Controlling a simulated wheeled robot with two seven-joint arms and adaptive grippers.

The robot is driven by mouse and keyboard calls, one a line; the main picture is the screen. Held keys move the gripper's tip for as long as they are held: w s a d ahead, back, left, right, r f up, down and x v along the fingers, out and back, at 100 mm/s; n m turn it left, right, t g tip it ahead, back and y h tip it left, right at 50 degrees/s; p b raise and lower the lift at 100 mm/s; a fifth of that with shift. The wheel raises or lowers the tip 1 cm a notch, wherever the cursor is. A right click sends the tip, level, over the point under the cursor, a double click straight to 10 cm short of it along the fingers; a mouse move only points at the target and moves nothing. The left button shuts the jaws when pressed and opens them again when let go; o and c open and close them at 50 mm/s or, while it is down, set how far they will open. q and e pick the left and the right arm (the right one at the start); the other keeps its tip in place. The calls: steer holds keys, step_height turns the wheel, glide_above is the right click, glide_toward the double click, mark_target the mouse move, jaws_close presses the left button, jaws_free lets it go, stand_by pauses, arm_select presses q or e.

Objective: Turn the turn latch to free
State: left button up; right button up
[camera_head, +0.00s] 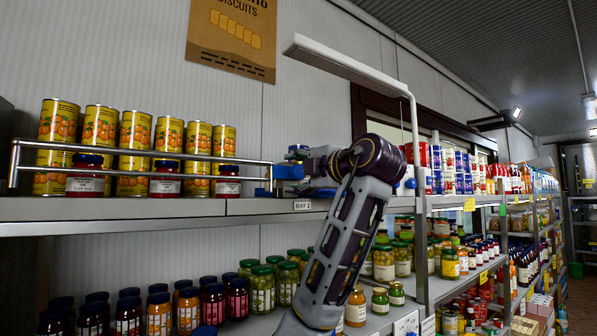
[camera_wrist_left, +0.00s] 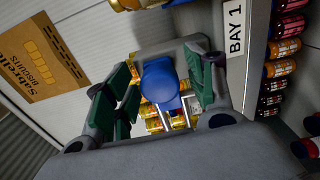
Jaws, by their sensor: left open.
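The blue turn latch (camera_head: 288,172) is at the right end of the metal rail (camera_head: 225,160) that runs along the front of the upper shelf. In the left wrist view its rounded blue knob (camera_wrist_left: 160,85) shows between my fingers, with the rail's bars behind it. My left gripper (camera_head: 298,165) reaches to the latch from the right, small and partly hidden by my own wrist. In the left wrist view my left gripper (camera_wrist_left: 164,90) is open, one dark green finger pad on each side of the knob, with gaps visible. I cannot tell the depth between pads and knob. My right gripper is not in view.
Yellow cans (camera_head: 101,127) and dark-lidded jars (camera_head: 86,175) stand behind the rail. A "BAY 1" label (camera_head: 303,205) is on the shelf edge. Several jars fill the lower shelf. A white post (camera_head: 415,140) with an overhead arm stands right of my wrist.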

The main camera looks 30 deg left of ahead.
arm_select(q)
steer(key=c, duration=1.1)
steer(key=shift+o, duration=0.2)
